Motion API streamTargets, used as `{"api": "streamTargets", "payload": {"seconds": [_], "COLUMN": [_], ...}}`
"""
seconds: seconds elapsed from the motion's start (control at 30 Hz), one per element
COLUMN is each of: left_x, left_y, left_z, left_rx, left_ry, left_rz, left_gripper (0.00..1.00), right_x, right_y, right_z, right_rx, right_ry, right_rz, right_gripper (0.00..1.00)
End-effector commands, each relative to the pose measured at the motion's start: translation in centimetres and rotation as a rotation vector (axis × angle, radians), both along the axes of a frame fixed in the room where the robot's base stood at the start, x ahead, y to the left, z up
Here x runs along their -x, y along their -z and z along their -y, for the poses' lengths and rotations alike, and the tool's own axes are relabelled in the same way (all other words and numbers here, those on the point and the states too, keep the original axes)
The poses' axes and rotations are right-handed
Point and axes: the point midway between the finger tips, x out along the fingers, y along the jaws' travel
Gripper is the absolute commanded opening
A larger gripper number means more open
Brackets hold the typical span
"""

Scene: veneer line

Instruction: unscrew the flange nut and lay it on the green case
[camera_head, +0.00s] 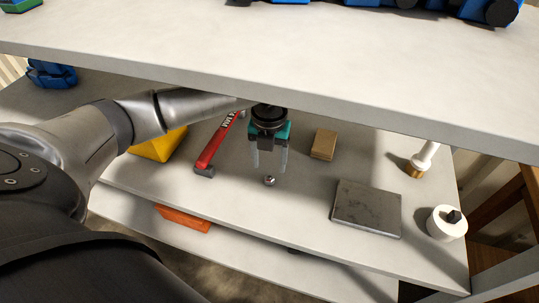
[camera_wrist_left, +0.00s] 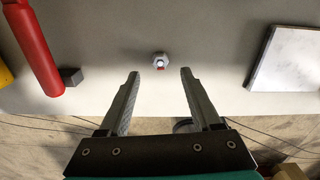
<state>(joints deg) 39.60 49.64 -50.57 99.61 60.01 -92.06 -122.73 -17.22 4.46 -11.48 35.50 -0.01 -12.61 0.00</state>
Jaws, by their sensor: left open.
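The flange nut (camera_head: 269,180) is a small metallic piece with a reddish spot, on the pale lower shelf near its front edge. It also shows in the left wrist view (camera_wrist_left: 160,61), centred just beyond my fingertips. Whether it sits on a stud, I cannot tell. My left gripper (camera_head: 269,168) is open and empty, pointing down, with its fingers either side of the nut's line but apart from it. The left wrist view shows the same open fingers (camera_wrist_left: 160,75). A green thing (camera_head: 18,4), cut off at the top left corner, may be the green case. My right gripper is not in view.
A red hammer (camera_head: 213,152) and yellow thing (camera_head: 160,147) lie left of the gripper. A tan block (camera_head: 324,144), grey plate (camera_head: 367,208) and white cylinder (camera_head: 446,224) stand right. The upper shelf (camera_head: 200,40) overhangs my left arm.

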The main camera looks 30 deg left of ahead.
Motion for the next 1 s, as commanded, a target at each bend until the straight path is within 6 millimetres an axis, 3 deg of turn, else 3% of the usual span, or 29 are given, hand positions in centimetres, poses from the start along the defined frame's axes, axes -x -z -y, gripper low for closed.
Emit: {"api": "streamTargets", "payload": {"seconds": [0.1,0.3,0.7,1.0], "left_x": [0.1,0.1,0.0,0.0], "left_y": [2.2,4.5,5.2,5.2], "left_z": [0.0,0.0,0.0,0.0], "left_rx": [-0.001,-0.001,-0.002,-0.002], "left_ry": [-0.002,-0.001,-0.001,-0.001], "left_rz": [-0.003,-0.001,0.002,0.002], "left_gripper": [0.65,0.65,0.65,0.31], "right_x": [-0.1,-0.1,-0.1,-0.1], "right_y": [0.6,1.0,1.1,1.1], "right_z": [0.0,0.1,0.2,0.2], "right_rx": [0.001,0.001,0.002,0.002], "right_ry": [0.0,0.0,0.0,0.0], "right_rz": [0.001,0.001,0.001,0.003], "right_gripper": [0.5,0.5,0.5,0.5]}}
